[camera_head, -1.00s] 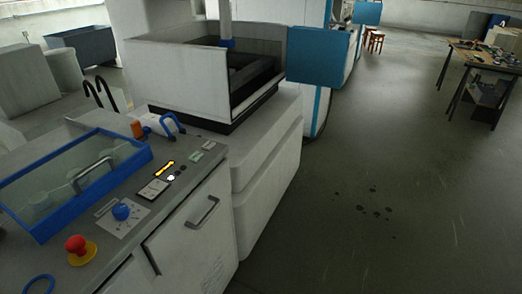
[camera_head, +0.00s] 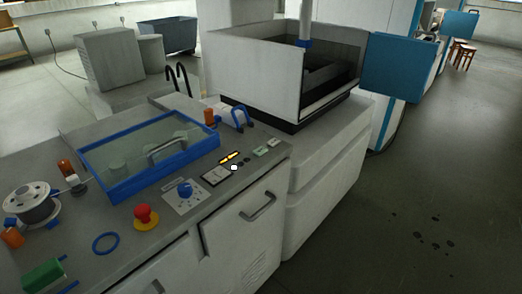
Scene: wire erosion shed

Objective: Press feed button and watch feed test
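The control panel is on the top of a grey cabinet (camera_head: 130,250) at the left and centre. On it I see a red mushroom button (camera_head: 146,215) on a yellow base, a blue knob (camera_head: 185,190) on a pale plate, a lit yellow strip (camera_head: 229,158), a round white button (camera_head: 234,168) and small dark buttons beside it. Pale green labelled pieces (camera_head: 260,151) are further right. Labels are too small to read, so I cannot tell which is the feed button. A wire spool (camera_head: 32,204) stands at the left. Neither gripper is in view.
A blue-framed glass lid (camera_head: 150,154) with a handle covers part of the cabinet top. A machine tank (camera_head: 255,72) with a blue side panel (camera_head: 405,66) stands behind. A drawer handle (camera_head: 258,206) sticks out in front. Open floor (camera_head: 440,190) lies to the right.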

